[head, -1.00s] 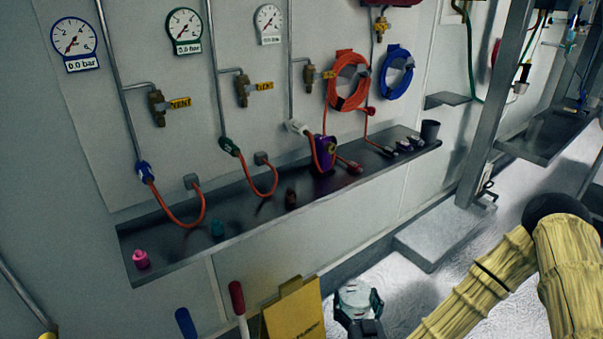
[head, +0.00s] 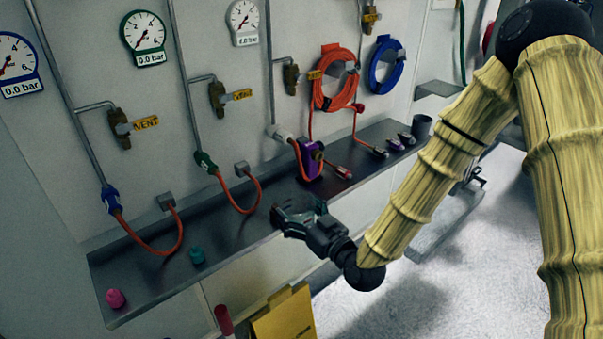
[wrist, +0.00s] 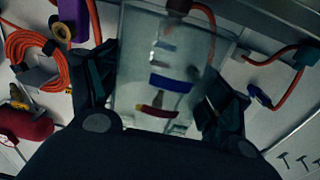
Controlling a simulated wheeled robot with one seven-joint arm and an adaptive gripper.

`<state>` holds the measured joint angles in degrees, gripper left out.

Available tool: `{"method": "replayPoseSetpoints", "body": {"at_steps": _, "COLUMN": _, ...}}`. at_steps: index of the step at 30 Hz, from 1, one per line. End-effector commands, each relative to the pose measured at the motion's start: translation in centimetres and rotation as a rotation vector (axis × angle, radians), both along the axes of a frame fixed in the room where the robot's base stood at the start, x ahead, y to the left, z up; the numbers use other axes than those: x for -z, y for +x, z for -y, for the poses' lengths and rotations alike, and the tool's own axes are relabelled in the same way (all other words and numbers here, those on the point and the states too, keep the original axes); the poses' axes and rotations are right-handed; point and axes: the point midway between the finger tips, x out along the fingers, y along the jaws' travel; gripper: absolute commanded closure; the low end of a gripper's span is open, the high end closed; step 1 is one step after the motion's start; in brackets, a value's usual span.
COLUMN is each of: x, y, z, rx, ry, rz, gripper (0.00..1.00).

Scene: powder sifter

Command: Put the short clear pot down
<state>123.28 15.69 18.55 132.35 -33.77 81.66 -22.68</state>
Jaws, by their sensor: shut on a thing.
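The short clear pot (wrist: 160,45) shows in the wrist view as a see-through vessel between the two fingers of my gripper (wrist: 163,88). Coloured things behind it show through its wall. In the head view my gripper (head: 300,212) is shut on the pot, over the front part of the dark wall shelf (head: 225,230). The pot is hard to make out there against the dark shelf. I cannot tell whether its base touches the shelf.
A pink cap (head: 115,298) and a teal cap (head: 197,256) stand on the shelf to the left. A purple device (head: 312,163) is behind my gripper. Small connectors (head: 375,151) and a dark cup (head: 421,126) are farther right. Orange hoses (head: 150,248) loop onto the shelf.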

Motion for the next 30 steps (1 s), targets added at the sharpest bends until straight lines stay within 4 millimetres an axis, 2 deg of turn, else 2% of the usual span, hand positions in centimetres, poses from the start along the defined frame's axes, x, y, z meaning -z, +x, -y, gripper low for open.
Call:
{"method": "replayPoseSetpoints", "body": {"at_steps": 1, "x": -1.0, "y": 0.1, "z": -0.3, "rx": -0.013, "ry": -0.003, "rz": 0.003, "gripper": 0.50}}
{"method": "replayPoseSetpoints", "body": {"at_steps": 3, "x": -1.6, "y": 0.1, "z": -0.4, "rx": -0.024, "ry": -0.001, "rz": 0.001, "gripper": 0.50}}
{"method": "replayPoseSetpoints", "body": {"at_steps": 7, "x": -2.2, "y": 0.5, "z": -0.5, "rx": -0.031, "ry": -0.001, "rz": 0.001, "gripper": 0.50}}
{"method": "replayPoseSetpoints", "body": {"at_steps": 10, "x": -2.2, "y": 1.8, "z": -0.4, "rx": -0.029, "ry": 0.000, "rz": 0.000, "gripper": 0.50}}
{"method": "replayPoseSetpoints", "body": {"at_steps": 24, "x": -1.4, "y": 11.2, "z": -0.2, "rx": -0.027, "ry": -0.001, "rz": 0.001, "gripper": 0.50}}
{"method": "replayPoseSetpoints", "body": {"at_steps": 30, "x": -1.0, "y": 14.4, "z": -0.2, "rx": -0.027, "ry": 0.001, "rz": 0.001, "gripper": 0.50}}
